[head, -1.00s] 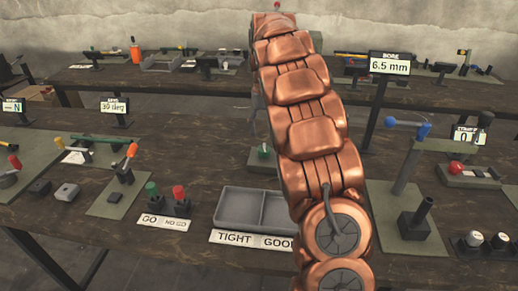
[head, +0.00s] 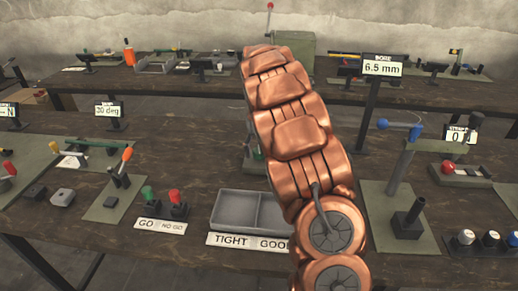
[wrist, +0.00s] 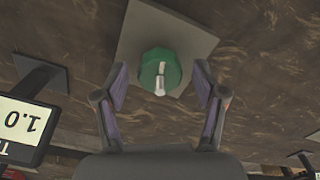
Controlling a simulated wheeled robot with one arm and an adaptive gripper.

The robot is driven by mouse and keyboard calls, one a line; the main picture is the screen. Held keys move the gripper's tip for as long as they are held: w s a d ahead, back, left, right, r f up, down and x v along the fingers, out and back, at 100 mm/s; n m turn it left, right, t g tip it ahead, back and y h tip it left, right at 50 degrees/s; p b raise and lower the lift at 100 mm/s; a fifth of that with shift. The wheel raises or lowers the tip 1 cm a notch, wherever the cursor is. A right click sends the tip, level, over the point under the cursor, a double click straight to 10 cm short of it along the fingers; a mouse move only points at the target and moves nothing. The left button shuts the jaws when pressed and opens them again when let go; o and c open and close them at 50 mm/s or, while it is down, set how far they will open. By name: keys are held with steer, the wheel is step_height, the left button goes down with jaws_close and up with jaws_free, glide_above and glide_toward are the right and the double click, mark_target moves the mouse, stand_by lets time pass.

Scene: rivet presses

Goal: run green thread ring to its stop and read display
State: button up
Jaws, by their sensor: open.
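The green thread ring (wrist: 158,69), a ribbed green knob with a pale pointer mark, sits on a grey-green plate (wrist: 196,45) in the wrist view. My gripper (wrist: 160,85) is open, with one finger on each side of the ring and visible gaps between. A display (wrist: 22,125) at the left of the wrist view is upside down and cut off by the edge; the digits 0 and 1 show. In the head view my copper arm hides my gripper and most of the ring's station; only a sliver of green (head: 257,153) shows.
A grey two-part tray (head: 232,209) labelled TIGHT and GOOD stands in front. To the right are a post stand (head: 408,222) and a 6.5 mm display (head: 383,68). Green and red plug gauges (head: 175,197) stand left of the tray. A second bench runs behind.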

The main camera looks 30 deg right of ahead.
steer(key=shift+c, duration=0.3)
steer(key=c, duration=1.1)
steer(key=shift+m, duration=1.4)
steer(key=o, duration=1.2)
steer(key=shift+c, duration=0.2)
